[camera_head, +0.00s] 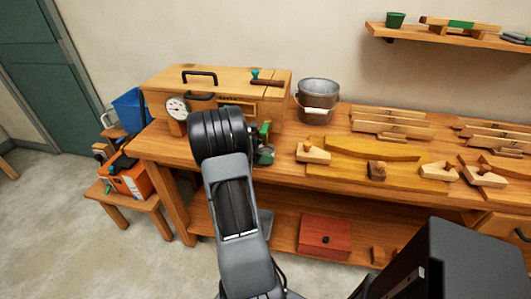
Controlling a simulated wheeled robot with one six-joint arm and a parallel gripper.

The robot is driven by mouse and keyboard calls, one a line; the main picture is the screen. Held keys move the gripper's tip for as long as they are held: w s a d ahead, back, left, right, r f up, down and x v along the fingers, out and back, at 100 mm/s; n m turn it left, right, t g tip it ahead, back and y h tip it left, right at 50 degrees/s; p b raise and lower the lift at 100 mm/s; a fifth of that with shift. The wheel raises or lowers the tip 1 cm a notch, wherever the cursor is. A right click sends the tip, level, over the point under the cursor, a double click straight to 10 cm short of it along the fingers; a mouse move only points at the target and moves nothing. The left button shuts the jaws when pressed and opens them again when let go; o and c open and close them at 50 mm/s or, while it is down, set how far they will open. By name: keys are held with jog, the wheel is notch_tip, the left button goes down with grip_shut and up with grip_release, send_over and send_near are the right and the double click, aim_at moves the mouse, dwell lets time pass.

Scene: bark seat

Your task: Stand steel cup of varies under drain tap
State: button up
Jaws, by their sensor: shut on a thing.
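The black wrist of my arm reaches up over the front of the workbench, and my gripper (249,147) lies at its far side, mostly hidden by the wrist. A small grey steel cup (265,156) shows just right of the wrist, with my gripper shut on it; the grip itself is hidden. A green-handled tap (264,130) shows right above the cup, in front of the right end of the wooden box (222,80). The cup looks roughly upright. I cannot tell whether it touches the bench or is directly below the spout.
A metal bucket (318,98) stands right of the box. A round gauge (177,108) is at the box's left. Wooden planes and yellow boards (365,172) cover the bench's right part. A red box (325,236) is on the lower shelf. An orange case (131,180) sits at left.

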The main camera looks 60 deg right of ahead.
jog(key=shift+f, duration=0.25)
dwell(0.4)
jog(key=o, duration=1)
jog(key=shift+w, duration=0.1)
